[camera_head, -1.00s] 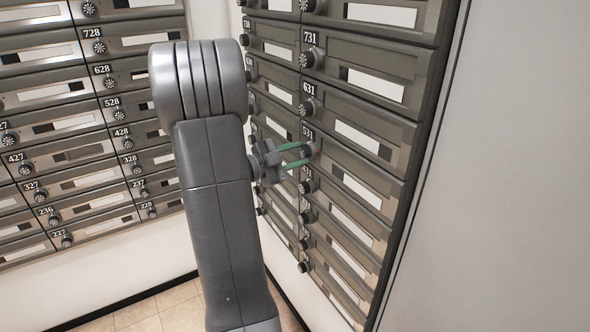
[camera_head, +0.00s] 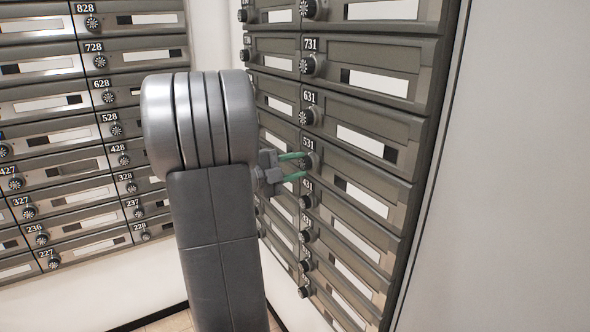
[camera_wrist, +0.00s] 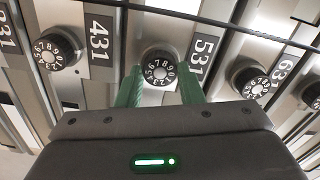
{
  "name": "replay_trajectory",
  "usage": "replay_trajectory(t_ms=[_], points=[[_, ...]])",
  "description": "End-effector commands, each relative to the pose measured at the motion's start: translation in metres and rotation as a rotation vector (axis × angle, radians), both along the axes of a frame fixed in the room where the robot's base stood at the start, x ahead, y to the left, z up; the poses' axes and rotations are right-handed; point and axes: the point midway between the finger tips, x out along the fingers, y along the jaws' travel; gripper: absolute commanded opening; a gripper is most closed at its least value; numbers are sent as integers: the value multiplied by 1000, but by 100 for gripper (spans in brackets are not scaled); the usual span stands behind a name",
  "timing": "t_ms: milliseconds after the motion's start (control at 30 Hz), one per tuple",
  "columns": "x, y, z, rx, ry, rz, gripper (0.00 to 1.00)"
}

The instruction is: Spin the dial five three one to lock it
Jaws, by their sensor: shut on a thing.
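The mailbox labelled 531 has a round black dial with white numbers, seen between my fingers in the wrist view (camera_wrist: 160,68) and beside my fingertips in the head view (camera_head: 313,160). My gripper (camera_head: 304,165) has green fingers, shut on this dial, one finger on each side of it in the wrist view (camera_wrist: 161,82). The dial's numbered face shows between the fingers. The fingers' exact contact with its rim is partly hidden.
Neighbouring dials of mailbox 431 (camera_wrist: 47,52) and mailbox 631 (camera_wrist: 250,79) sit close on either side. Another mailbox wall (camera_head: 70,130) stands at the left. A plain pale wall (camera_head: 510,170) is at the right.

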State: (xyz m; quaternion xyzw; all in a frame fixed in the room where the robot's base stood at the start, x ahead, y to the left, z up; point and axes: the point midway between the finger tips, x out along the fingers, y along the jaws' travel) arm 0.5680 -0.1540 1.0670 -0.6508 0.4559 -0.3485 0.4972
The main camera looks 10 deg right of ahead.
Motion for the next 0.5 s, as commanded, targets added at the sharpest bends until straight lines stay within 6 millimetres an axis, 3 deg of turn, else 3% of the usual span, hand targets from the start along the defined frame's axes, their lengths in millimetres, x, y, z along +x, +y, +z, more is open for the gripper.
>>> replay_trajectory(t_ms=[300, 333, 400, 500], points=[[0, 0, -1, 1, 2, -1, 11], [0, 0, -1, 1, 2, -1, 40], [0, 0, -1, 1, 1, 0, 53], [0, 0, 0, 1, 1, 0, 56]])
